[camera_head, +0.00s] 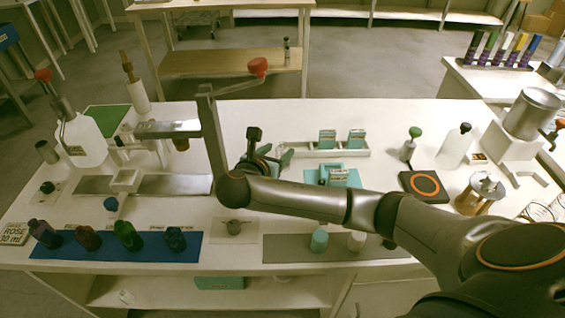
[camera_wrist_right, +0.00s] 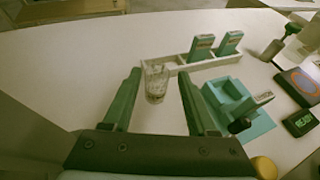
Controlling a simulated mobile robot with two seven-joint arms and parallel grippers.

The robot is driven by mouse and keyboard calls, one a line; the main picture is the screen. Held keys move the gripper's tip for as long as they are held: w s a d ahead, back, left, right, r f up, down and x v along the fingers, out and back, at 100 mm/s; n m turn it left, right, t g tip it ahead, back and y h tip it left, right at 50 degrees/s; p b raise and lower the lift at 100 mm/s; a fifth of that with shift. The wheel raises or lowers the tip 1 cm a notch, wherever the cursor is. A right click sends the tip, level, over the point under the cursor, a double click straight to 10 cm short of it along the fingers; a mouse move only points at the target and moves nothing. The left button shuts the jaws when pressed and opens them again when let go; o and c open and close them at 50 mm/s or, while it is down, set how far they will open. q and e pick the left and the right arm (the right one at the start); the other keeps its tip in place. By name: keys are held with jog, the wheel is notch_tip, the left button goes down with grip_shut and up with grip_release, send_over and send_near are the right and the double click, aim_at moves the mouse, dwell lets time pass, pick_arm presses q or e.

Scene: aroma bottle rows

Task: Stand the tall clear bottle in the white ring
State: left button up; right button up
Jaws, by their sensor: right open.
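A clear glass vessel (camera_wrist_right: 156,82), seemingly the tall clear bottle, stands upright on the white table in the right wrist view. My right gripper (camera_wrist_right: 159,72) is open, with one green finger on each side of the glass in the picture and a gap on both sides. I cannot tell whether the glass is fully between the fingers in depth. In the head view the right gripper (camera_head: 276,158) is over the middle of the table, and the glass is hard to make out there. I cannot pick out the white ring for sure. My left gripper is not in view.
A white rack (camera_head: 300,150) with teal boxes stands just behind the glass, and a teal tray (camera_wrist_right: 226,94) is to its right. A press with a red-knobbed lever (camera_head: 257,67) stands to the left. Several dark bottles stand on a blue mat (camera_head: 75,250) in front.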

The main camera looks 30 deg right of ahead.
aim_at(284, 144)
jog(key=x, duration=0.3)
jog(key=b+x, duration=0.1)
jog(key=x, duration=0.3)
jog(key=shift+w+d+b, duration=0.1)
jog(key=shift+w+b, duration=0.15)
jog(key=shift+b, duration=0.1)
jog(key=shift+w+d, duration=0.2)
jog(key=shift+d, duration=0.1)
jog(key=c, duration=0.7)
jog(key=shift+f, duration=0.15)
grip_shut()
jog(key=shift+a, duration=0.1)
